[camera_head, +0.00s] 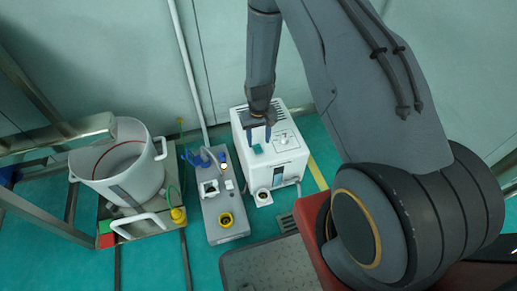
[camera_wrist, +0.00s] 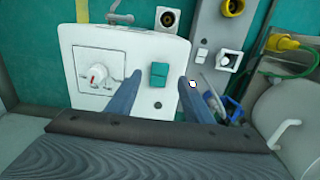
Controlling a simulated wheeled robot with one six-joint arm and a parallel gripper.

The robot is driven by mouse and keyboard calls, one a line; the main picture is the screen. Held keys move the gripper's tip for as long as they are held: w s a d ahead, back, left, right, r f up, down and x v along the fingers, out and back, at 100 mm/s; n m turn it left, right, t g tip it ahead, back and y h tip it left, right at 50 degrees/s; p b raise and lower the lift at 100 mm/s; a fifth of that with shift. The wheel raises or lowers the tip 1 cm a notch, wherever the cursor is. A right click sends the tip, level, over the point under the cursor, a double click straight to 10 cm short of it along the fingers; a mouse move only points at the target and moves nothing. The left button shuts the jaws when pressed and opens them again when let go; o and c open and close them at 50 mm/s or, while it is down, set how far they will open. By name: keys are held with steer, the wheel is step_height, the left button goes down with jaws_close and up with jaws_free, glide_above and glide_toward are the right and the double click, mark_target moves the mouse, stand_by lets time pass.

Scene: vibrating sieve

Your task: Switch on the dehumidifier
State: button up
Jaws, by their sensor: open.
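The dehumidifier appears to be the white box (camera_head: 290,155) standing on the green floor in the middle of the head view. Its top panel (camera_wrist: 120,50) fills the upper left of the wrist view, with a round dial (camera_wrist: 97,74) and a green rocker switch (camera_wrist: 158,74). I cannot tell which way the switch is set. My gripper (camera_head: 259,133) points down over the panel, open and empty. In the wrist view, the switch shows between the two fingertips (camera_wrist: 161,78). I cannot tell whether they touch the panel.
A grey box (camera_head: 223,214) with a yellow-ringed port stands left of the white box. Farther left, a white pot (camera_head: 133,178) with handles sits on a low platform, beside metal frame bars. A pale wall rises behind, with a vertical pipe (camera_head: 188,62).

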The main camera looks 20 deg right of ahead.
mark_target(259, 151)
step_height(259, 151, down, 6)
steer(key=shift+r, duration=0.1)
stand_by(0.4)
